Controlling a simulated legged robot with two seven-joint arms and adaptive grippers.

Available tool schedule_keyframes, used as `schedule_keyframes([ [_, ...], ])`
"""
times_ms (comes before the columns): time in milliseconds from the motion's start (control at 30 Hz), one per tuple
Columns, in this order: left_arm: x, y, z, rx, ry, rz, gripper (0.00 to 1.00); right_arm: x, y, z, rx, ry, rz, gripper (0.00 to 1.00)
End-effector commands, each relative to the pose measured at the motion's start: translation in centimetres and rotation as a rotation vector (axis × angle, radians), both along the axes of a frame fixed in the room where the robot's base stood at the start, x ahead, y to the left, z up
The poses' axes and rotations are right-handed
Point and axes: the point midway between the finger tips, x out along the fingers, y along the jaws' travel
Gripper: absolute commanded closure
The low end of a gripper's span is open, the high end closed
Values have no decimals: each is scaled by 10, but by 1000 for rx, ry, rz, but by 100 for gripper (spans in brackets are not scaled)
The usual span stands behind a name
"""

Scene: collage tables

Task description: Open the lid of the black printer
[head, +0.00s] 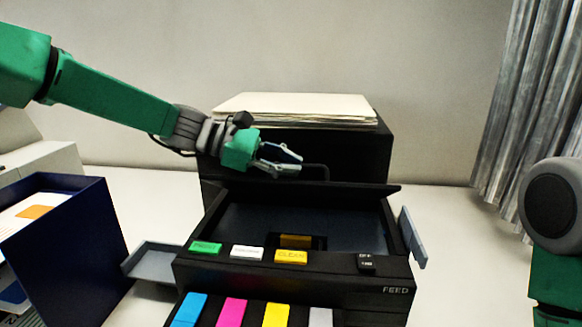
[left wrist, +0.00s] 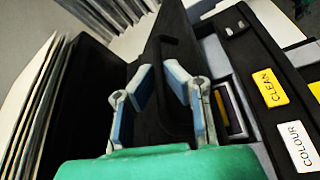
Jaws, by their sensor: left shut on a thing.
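The black printer (head: 335,278) stands in the middle of the table in the head view. Its lid (head: 350,187) is tilted up at the back, and the blue-grey interior shows with a yellow part (head: 296,241) inside. A thin dark handle (head: 322,168) rises from the lid. My left gripper (head: 294,160) is at this handle, its fingers shut on it. In the left wrist view, the two blue-padded fingers (left wrist: 160,82) are around the dark lid handle (left wrist: 166,42); their exact contact is hard to see. My right gripper is out of view; only my right arm shows at the right edge.
Behind the lid stands a black box (head: 290,145) topped with a paper stack (head: 295,107). A dark blue bin (head: 75,235) is at left. A grey side tray (head: 155,263) and side flap (head: 412,237) flank the printer. Green, white and yellow buttons (head: 291,257) line its front.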

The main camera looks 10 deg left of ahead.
Motion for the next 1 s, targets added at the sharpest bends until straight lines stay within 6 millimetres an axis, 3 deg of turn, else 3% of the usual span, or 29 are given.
schedule_keyframes([
  [167,0,0,0,0,-1,2,100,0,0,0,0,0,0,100],
  [200,0,1,0,0,-1,2,84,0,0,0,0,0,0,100],
  [567,0,3,1,-1,-2,2,83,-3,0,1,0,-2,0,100],
  [733,-2,22,9,-2,-2,3,83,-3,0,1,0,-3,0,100],
  [1000,-8,77,28,-2,-2,4,83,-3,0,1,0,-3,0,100],
])
